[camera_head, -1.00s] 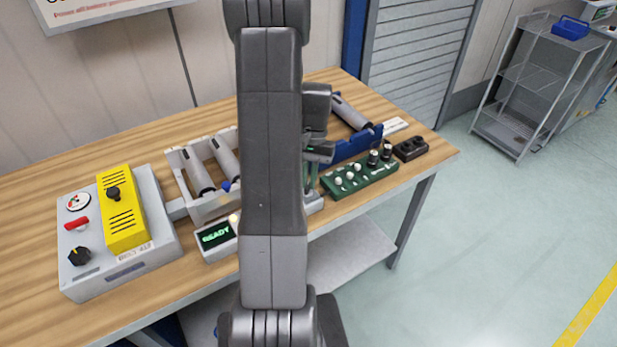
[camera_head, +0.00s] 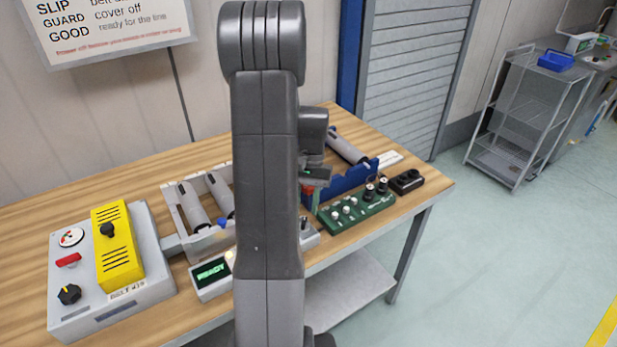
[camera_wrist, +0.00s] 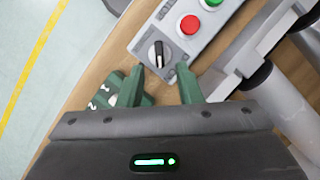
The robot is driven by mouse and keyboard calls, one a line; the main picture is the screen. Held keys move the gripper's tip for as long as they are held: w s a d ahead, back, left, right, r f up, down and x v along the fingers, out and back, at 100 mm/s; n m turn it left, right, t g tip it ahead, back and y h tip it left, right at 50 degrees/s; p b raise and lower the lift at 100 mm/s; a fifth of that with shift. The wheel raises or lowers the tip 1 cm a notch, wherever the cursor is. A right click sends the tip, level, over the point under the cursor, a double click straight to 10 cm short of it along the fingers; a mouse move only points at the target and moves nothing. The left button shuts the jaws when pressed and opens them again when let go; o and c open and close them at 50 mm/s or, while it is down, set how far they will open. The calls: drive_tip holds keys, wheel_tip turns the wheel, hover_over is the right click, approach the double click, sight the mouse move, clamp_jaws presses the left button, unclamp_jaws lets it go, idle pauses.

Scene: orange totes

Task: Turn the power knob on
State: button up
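In the wrist view a black rotary knob (camera_wrist: 158,57) with a white pointer line sits on a light grey control box (camera_wrist: 176,51). A red button (camera_wrist: 189,24) and a green button (camera_wrist: 213,2) are on the same box. My gripper (camera_wrist: 160,72) is open, with its green fingers apart and nothing held. The knob appears between and just beyond the fingertips; I cannot tell its height gap or read its label. In the head view my arm hides most of this box (camera_head: 309,238). Another black knob (camera_head: 69,294) is on the grey machine box at left.
A yellow slotted cover (camera_head: 117,247) stands on the machine box. Grey rollers (camera_head: 195,204) lie in a frame at mid-bench. A lit display (camera_head: 211,273), a green block with knobs (camera_head: 356,212) and a blue holder (camera_head: 345,180) crowd the bench. Free floor lies right.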

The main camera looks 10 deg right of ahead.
drive_tip(key=v, duration=1.1)
drive_tip(key=shift+b, duration=0.35)
drive_tip(key=shift+f, duration=0.15)
drive_tip(key=p+x, duration=0.1)
drive_tip(key=x, duration=1.2)
drive_tip(key=shift+s+a+f, duration=0.15)
drive_tip(key=shift+s+f, duration=0.05)
drive_tip(key=shift+f, duration=0.15)
drive_tip(key=shift+r, duration=0.1)
